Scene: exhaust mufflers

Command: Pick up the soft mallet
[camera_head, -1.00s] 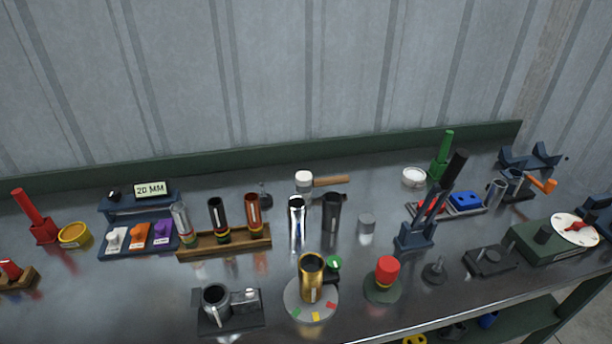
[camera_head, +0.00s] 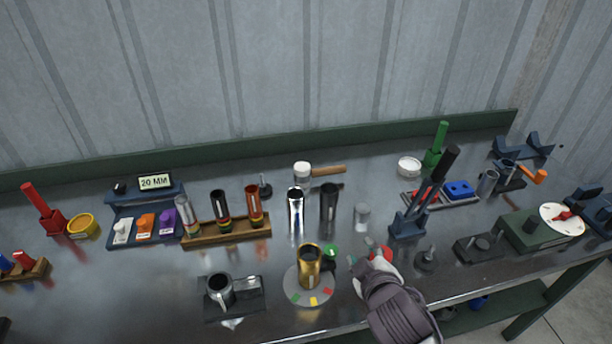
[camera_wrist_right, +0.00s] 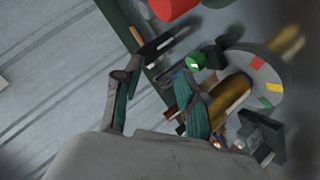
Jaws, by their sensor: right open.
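The soft mallet (camera_head: 303,172), with a white head and a light wooden handle pointing right, lies toward the back middle of the bench in the head view. My right gripper (camera_head: 369,256) is open at the front of the bench, in front of and to the right of the mallet, well apart from it. It partly hides the red-topped part (camera_head: 381,253). In the right wrist view the gripper's fingers (camera_wrist_right: 155,85) are spread. A wooden stick there may be the mallet's handle, but I cannot tell. My left gripper is out of view.
Between my right gripper and the mallet stand a clear-grey cylinder (camera_head: 362,216), a dark tube (camera_head: 328,202) and a chrome tube (camera_head: 295,210). A gold cylinder (camera_head: 309,264) stands on a round plate left of the gripper. A low green ledge (camera_head: 400,133) runs along the back.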

